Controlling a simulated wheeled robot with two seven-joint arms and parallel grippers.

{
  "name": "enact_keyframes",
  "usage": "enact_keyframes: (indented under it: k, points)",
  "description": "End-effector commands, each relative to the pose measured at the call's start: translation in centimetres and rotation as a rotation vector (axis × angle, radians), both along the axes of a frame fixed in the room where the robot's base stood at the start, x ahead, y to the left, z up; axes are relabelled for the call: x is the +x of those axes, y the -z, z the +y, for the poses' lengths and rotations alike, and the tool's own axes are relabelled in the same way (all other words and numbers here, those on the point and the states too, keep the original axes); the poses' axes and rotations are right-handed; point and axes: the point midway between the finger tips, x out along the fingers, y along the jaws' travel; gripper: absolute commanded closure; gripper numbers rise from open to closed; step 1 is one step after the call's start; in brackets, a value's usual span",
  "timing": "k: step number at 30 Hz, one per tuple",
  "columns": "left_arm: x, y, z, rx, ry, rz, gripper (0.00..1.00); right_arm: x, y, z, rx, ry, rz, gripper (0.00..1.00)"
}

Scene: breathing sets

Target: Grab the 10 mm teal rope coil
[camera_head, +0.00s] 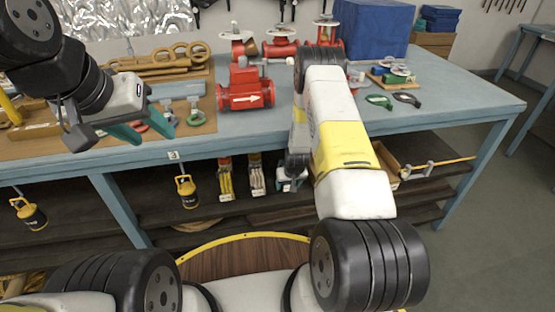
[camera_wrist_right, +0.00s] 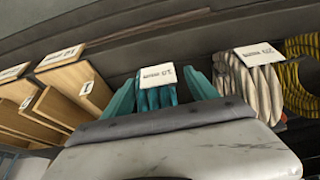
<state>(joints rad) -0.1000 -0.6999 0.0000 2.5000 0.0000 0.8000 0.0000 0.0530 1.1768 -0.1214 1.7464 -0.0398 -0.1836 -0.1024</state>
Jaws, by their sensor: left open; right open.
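The teal rope coil (camera_wrist_right: 155,98) hangs in the right wrist view with an upside-down white 10 mm tag (camera_wrist_right: 158,77) over it. My right gripper (camera_wrist_right: 160,80) is open, with one teal finger on each side of the coil. I cannot tell whether the fingers touch it. The gripper body hides the coil's near part. In the head view, my right arm reaches down in front of the bench to the lower shelf and largely hides the gripper there. My left gripper (camera_head: 146,127) is open and empty above the front left of the bench top.
A white rope coil (camera_wrist_right: 262,90) hangs beside the teal one, then a yellow coil (camera_wrist_right: 300,75). Wooden bins (camera_wrist_right: 72,90) stand on the other side. The bench top (camera_head: 450,90) carries red valves (camera_head: 244,92). Yellow-black weights (camera_head: 187,190) hang below its front edge.

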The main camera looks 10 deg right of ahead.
Motion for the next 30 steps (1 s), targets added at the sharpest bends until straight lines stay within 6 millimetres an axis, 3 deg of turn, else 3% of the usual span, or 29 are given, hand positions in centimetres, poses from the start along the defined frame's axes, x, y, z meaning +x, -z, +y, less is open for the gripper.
enact_keyframes:
  k: [3, 12, 14, 25, 30]
  points:
    - [0.0, 0.0, 0.0, 0.0, 0.0, 0.0, 0.52, 0.0, 0.0, 0.0, 0.0, 0.0, 0.0, 0.33]
    - [0.0, 0.0, 0.0, 0.0, 0.0, 0.0, 0.52, 0.0, 0.0, 0.0, 0.0, 0.0, 0.0, 0.92]
    - [0.0, 0.0, 0.0, 0.0, 0.0, 0.0, 0.52, 0.0, 0.0, 0.0, 0.0, 0.0, 0.0, 1.0]
    - [0.0, 0.0, 0.0, 0.0, 0.0, 0.0, 0.52, 0.1, -0.3, 0.0, 0.0, 0.0, -0.003, 1.0]
    - [0.0, 0.0, 0.0, 0.0, 0.0, 0.0, 0.52, 0.2, -1.7, 0.0, 0.0, 0.0, -0.005, 1.0]
